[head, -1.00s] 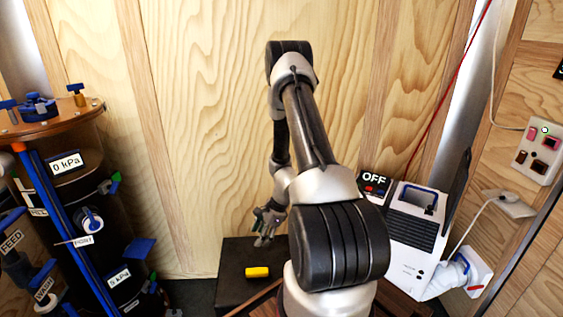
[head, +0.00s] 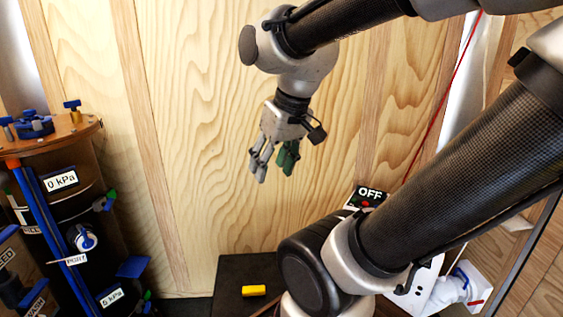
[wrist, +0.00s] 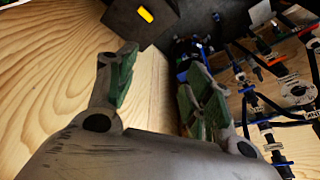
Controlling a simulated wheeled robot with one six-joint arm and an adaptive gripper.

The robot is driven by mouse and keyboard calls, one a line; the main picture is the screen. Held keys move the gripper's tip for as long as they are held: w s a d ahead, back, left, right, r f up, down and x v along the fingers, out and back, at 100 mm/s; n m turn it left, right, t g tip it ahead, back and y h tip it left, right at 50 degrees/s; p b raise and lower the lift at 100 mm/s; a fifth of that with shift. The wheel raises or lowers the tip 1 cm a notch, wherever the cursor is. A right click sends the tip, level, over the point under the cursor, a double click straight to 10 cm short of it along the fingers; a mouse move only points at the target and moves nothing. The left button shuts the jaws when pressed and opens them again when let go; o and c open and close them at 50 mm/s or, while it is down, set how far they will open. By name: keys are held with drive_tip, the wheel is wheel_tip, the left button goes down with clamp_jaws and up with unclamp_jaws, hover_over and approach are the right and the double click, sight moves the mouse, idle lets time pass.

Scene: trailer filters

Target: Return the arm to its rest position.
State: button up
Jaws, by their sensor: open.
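My gripper (head: 272,163) hangs open and empty in front of the wooden wall in the head view, with its fingers pointing down. In the wrist view my gripper (wrist: 158,95) shows its two fingers with green inner pads spread apart and nothing between them. My arm is raised and bent, and it crosses the right side of the head view. It hides part of the white machine and the right wall.
A dark filter vessel (head: 70,215) with a copper-coloured lid, blue pipe and valves stands at the left. A yellow block (head: 254,291) lies on a dark box (head: 226,290) below my gripper. A sign (head: 370,194) reads OFF at the right. The wooden wall (head: 200,150) stands behind.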

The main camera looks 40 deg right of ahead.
drive_tip(key=shift+s+d+r+n+h, duration=0.15)
drive_tip(key=shift+s+d+r+n, duration=0.1)
drive_tip(key=shift+s, duration=0.25)
drive_tip(key=shift+s+d+r+n+h, duration=0.15)
drive_tip(key=shift+s+n, duration=0.1)
drive_tip(key=shift+s, duration=0.25)
